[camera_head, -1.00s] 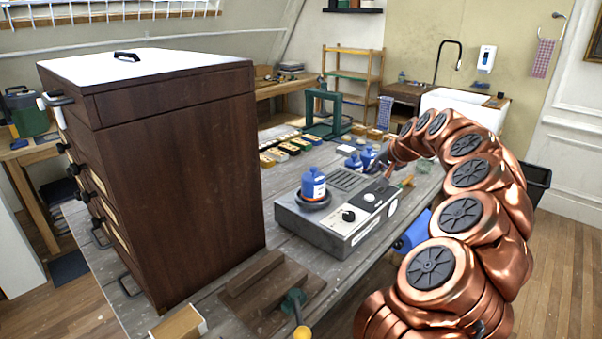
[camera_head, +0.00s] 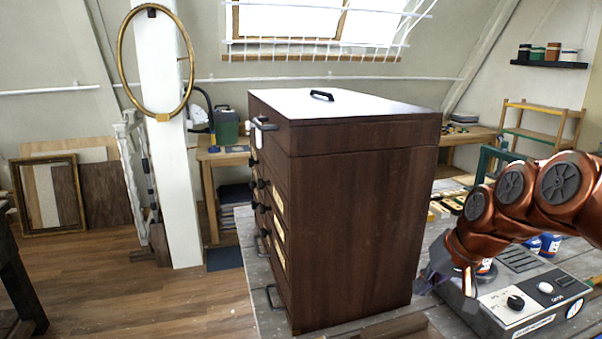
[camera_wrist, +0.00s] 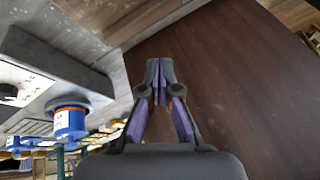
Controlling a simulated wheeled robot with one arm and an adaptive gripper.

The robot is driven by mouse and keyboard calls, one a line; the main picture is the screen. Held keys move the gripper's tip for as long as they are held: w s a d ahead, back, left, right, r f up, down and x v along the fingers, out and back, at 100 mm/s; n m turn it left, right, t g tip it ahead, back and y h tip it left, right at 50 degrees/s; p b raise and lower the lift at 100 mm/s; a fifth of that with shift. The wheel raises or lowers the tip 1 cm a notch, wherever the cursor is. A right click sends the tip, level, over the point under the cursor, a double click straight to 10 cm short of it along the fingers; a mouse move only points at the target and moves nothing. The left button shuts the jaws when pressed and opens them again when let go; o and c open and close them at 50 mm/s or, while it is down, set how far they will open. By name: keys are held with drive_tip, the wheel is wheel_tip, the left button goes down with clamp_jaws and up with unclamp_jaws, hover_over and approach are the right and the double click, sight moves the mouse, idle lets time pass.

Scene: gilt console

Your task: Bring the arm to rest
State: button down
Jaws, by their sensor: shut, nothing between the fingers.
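My copper arm (camera_head: 510,200) reaches in from the right in the head view, bent, with its end low over the workbench. My gripper (camera_head: 432,283) is beside the right side of the dark wooden cabinet, near the grey hotplate device (camera_head: 530,300). In the wrist view my gripper (camera_wrist: 158,68) is shut and empty, its fingertips together in front of the cabinet's brown side (camera_wrist: 230,75). I cannot tell the exact gap between the fingertips and the cabinet.
A blue bottle (camera_wrist: 70,122) is on the device in the wrist view. More blue bottles (camera_head: 549,244) stand behind it. Open floor (camera_head: 110,290) lies to the left.

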drive_tip(key=s+a+f+g+h, duration=0.1)
drive_tip(key=s+f+g, duration=0.1)
drive_tip(key=s, duration=0.7)
drive_tip(key=s+a+f+n+g+h, duration=0.1)
drive_tip(key=s+f, duration=0.4)
drive_tip(key=s, duration=0.5)
drive_tip(key=s+a+f+g+h, duration=0.1)
drive_tip(key=s+a+f+g, duration=0.2)
drive_tip(key=s, duration=0.6)
drive_tip(key=shift+s+a+f+n, duration=0.15)
drive_tip(key=shift+s+f+n, duration=0.15)
drive_tip(key=shift+s+f, duration=0.1)
